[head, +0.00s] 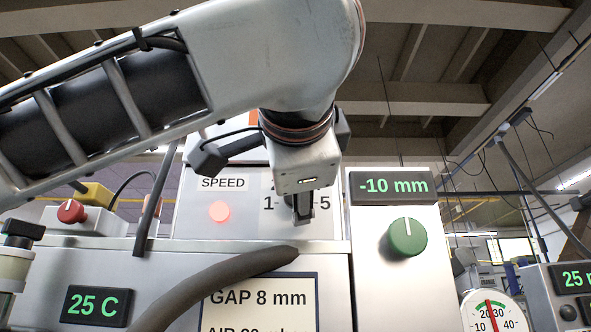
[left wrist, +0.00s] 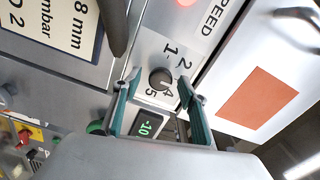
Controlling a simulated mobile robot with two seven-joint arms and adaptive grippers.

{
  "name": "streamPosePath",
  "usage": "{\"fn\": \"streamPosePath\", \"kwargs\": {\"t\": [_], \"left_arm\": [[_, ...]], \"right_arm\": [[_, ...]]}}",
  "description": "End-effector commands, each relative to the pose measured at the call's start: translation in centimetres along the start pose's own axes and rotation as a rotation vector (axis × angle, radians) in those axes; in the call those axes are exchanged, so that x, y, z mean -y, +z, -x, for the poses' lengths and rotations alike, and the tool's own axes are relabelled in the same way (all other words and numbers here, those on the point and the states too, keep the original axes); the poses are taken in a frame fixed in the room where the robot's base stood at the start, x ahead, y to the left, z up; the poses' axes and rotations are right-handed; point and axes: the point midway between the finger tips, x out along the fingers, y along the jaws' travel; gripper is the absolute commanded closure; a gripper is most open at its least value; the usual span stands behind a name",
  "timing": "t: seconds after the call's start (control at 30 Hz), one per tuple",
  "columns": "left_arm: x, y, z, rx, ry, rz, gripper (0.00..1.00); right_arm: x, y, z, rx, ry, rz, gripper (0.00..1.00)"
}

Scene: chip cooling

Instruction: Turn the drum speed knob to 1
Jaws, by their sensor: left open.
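The speed panel (head: 240,225) carries a SPEED label and a numbered dial. The dark grey speed knob (left wrist: 160,78) shows in the left wrist view, with 1, 2, 4 and 5 readable around it. Its pointer is too small to read surely. My left gripper (head: 303,208) is in front of the dial in the head view and hides the knob there. In the left wrist view my left gripper (left wrist: 159,84) is open, with its teal fingers on either side of the knob. I cannot tell whether they touch it. My right gripper is not in view.
A red lamp (head: 219,212) glows beside the dial. A green knob (head: 406,238) sits under a "-10 mm" display (head: 392,186) at the right. A dark hose (head: 215,285) crosses in front below. A red knob (head: 71,211) and a "25 C" display (head: 97,306) are at the left.

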Motion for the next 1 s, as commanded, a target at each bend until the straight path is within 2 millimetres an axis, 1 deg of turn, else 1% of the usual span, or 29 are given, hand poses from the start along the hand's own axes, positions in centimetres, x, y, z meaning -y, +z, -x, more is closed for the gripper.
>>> {"fn": "streamPosePath", "kwargs": {"t": [0.03,0.3,0.4,0.5,0.7,1.0], "left_arm": [[0.1,-0.1,0.9,-0.002,-0.004,-0.003,0.57],[0.3,0.0,6.5,-0.002,-0.008,-0.001,0.57],[0.2,0.1,8.2,0.000,-0.007,-0.001,0.57],[0.2,0.0,9.5,0.000,-0.006,-0.001,0.57],[0.1,0.1,10.8,0.001,-0.002,0.000,0.57],[0.1,0.1,10.8,0.001,-0.002,0.000,0.57]], "right_arm": [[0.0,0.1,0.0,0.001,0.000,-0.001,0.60],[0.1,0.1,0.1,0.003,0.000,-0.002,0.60],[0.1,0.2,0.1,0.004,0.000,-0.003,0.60],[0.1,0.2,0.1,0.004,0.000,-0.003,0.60],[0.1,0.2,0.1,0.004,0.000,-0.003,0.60],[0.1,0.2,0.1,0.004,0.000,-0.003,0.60]]}}
